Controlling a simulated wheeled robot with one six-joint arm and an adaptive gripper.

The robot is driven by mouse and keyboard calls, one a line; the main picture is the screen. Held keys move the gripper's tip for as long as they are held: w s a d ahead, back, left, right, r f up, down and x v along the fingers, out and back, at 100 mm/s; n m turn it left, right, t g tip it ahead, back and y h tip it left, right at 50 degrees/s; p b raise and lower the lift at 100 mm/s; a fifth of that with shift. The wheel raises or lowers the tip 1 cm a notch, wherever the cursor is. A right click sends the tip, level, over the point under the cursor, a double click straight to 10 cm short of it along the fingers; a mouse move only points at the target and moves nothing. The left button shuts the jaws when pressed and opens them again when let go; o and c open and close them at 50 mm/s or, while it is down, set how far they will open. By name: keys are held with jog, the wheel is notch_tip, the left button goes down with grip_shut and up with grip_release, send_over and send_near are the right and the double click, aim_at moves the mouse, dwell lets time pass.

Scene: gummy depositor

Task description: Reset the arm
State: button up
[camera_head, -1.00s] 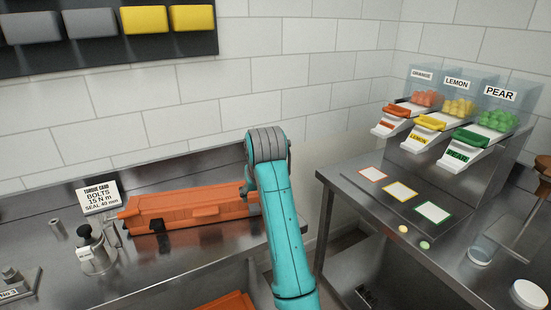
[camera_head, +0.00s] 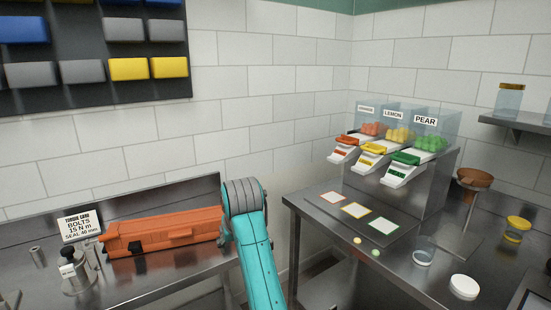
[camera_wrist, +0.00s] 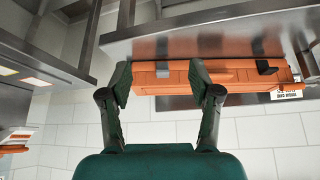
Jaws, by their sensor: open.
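My teal arm (camera_head: 253,245) rises from the bottom of the head view, bent at its grey top joint. My gripper is mostly hidden behind the arm there. In the wrist view my gripper (camera_wrist: 158,80) is open, with its two dark fingers apart and nothing between them. The orange toolbox (camera_wrist: 225,75) shows beyond the fingertips in the wrist view. In the head view the orange toolbox (camera_head: 165,232) lies on the left steel bench, just left of the arm.
The left bench (camera_head: 185,268) also holds a torque card (camera_head: 79,225) and a metal canister (camera_head: 75,270). The right counter (camera_head: 330,227) carries the orange, lemon and pear dispensers (camera_head: 390,150), coloured-edged cards, a glass (camera_head: 424,256) and a white disc (camera_head: 464,287). A gap separates the two benches.

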jog(key=s+d+f+t, duration=0.1)
jog(key=s+d+f, duration=0.25)
jog(key=f, duration=0.75)
jog(key=s+d+f+t, duration=0.15)
jog(key=d+f, duration=0.35)
jog(key=f, duration=0.5)
jog(key=s+d+f+m+t, duration=0.1)
jog(key=s+d+f, duration=0.4)
jog(key=s+f, duration=0.3)
jog(key=s+d+f+m+t, duration=0.1)
jog(key=s+d+f, duration=0.4)
jog(key=s, duration=0.4)
jog(key=s+d+r+m+t+h, duration=0.1)
jog(key=s+d, duration=0.3)
jog(key=s, duration=0.7)
jog(key=s+d+r+t, duration=0.1)
jog(key=s+d, duration=0.2)
jog(key=s, duration=0.7)
jog(key=s+d+r+m+t+h, duration=0.1)
jog(key=s+d+r+t, duration=0.1)
jog(key=s+r, duration=1.2)
jog(key=shift+s+d+t, duration=0.35)
jog(key=shift+s+d, duration=0.25)
jog(key=shift+s, duration=0.35)
